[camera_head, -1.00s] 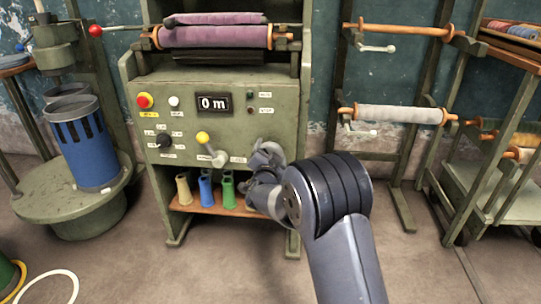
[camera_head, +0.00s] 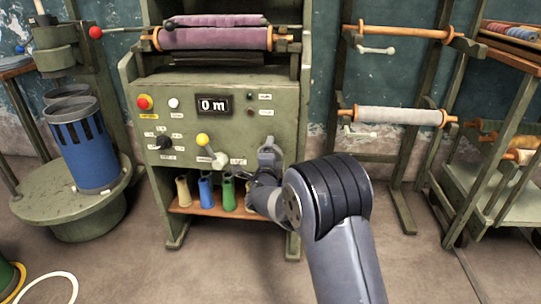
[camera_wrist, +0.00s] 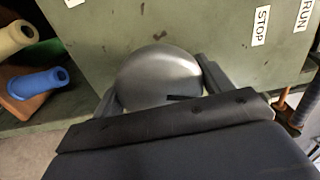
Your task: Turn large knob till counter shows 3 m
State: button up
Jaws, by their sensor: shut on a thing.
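The large knob (camera_wrist: 157,78) is a smooth grey dome low on the front of the green machine (camera_head: 190,85), seen in the wrist view. My gripper (camera_head: 267,153) is shut on it, with one finger on each side. In the head view my gripper and wrist hide the knob. The counter (camera_head: 213,105) reads 0 m.
A red button (camera_head: 144,101) is farther up. Coloured cones, among them a blue one (camera_head: 206,192), stand on the shelf below. Spool racks stand at right.

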jog(key=shift+m, duration=0.8)
jog(key=o, duration=1)
jog(key=shift+s, duration=0.6)
jog(key=s+p, duration=0.2)
jog(key=s, duration=0.7)
jog(key=shift+s+a+p, duration=0.2)
jog(key=shift+s+p, duration=0.1)
jog(key=shift+p, duration=0.05)
